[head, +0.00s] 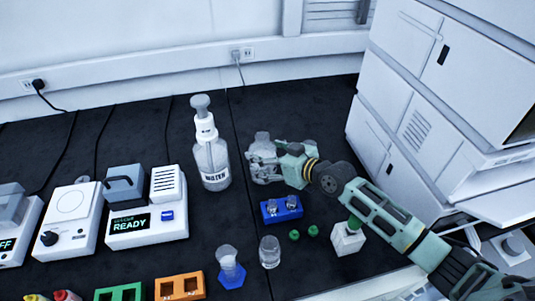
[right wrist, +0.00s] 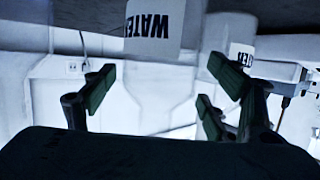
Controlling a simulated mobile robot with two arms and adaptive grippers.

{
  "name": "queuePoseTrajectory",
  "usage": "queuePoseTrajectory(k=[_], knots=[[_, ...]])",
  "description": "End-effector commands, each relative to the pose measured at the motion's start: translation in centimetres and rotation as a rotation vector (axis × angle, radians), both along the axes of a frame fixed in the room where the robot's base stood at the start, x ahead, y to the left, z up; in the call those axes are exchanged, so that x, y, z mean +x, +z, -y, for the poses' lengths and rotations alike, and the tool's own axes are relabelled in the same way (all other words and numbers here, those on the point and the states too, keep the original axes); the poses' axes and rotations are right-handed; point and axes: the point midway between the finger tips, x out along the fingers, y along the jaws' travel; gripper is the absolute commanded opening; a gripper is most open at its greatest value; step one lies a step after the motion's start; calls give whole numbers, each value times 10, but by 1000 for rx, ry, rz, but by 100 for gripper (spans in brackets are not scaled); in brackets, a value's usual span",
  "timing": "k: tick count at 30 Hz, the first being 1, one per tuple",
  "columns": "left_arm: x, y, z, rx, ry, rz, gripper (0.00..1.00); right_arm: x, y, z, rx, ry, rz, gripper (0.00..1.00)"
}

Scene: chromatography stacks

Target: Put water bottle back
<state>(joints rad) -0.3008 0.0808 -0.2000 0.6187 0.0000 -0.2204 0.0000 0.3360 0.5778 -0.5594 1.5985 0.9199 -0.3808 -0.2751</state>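The water bottle (head: 212,160), clear with a grey pump top and a WATER label, stands upright on the black bench in the head view. My right gripper (head: 254,160) is just right of it, fingers pointing toward it, with a small gap. In the right wrist view the WATER-labelled bottle (right wrist: 155,30) appears upside down beyond the spread fingers of the right gripper (right wrist: 162,85), with nothing between them. My left gripper is not in view.
A device reading READY (head: 147,225) stands left of the bottle. A blue rack (head: 282,209), green caps (head: 313,231), a glass beaker (head: 269,252) and a vial in a blue base (head: 230,275) are in front. A tall white instrument stack (head: 425,110) stands at right.

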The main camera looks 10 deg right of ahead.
Motion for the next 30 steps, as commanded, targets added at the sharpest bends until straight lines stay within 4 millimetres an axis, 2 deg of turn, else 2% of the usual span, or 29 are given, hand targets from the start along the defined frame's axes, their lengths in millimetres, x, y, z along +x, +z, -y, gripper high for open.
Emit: queuePoseTrajectory(k=[13,17,24,30], knots=[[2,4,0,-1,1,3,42,-1,4,1,0,0,0,84],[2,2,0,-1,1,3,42,-16,8,12,-2,0,0,84],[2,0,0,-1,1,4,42,-59,24,39,-5,0,-2,84],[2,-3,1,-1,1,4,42,-85,36,56,-3,1,-1,84]])
